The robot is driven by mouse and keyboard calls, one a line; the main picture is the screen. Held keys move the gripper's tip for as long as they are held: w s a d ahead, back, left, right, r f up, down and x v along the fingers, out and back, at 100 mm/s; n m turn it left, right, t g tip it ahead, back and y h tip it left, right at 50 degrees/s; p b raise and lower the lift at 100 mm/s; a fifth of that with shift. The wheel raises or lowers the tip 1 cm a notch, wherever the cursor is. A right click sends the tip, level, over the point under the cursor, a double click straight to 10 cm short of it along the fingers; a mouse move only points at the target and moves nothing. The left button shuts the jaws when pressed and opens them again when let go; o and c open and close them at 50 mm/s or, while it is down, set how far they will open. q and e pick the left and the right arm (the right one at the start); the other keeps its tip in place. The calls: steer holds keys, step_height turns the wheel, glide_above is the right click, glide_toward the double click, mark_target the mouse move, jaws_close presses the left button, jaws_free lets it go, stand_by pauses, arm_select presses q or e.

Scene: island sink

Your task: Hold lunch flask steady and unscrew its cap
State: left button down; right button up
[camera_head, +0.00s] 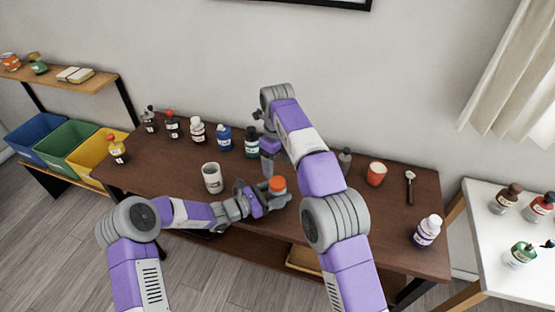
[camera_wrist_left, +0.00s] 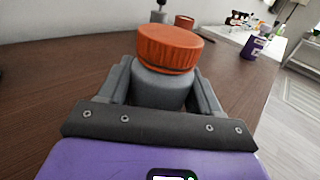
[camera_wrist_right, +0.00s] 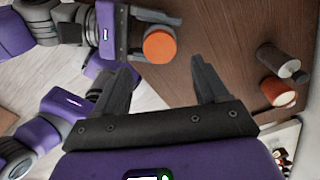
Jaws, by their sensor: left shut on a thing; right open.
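The lunch flask has a grey body (camera_wrist_left: 158,90) and a ridged orange cap (camera_head: 278,184); it stands upright at the front middle of the brown table. The cap sits on top of the body in the left wrist view (camera_wrist_left: 169,48) and also shows in the right wrist view (camera_wrist_right: 160,46). My left gripper (camera_wrist_left: 163,82) is shut around the grey body, below the cap. My right gripper (camera_wrist_right: 162,76) is open and empty, above the table behind the flask in the head view (camera_head: 267,158), apart from the cap. Its fingertips are partly hidden there.
A white mug (camera_head: 212,178) stands left of the flask. Several bottles line the table's back left. An orange cup (camera_head: 376,173), a small grey bottle (camera_head: 345,156) and a white-capped purple bottle (camera_head: 427,231) are to the right. A white side table (camera_head: 490,232) holds more bottles.

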mark_target(278, 182)
steer(key=shift+f, duration=3.55)
steer(key=shift+c, duration=0.3)
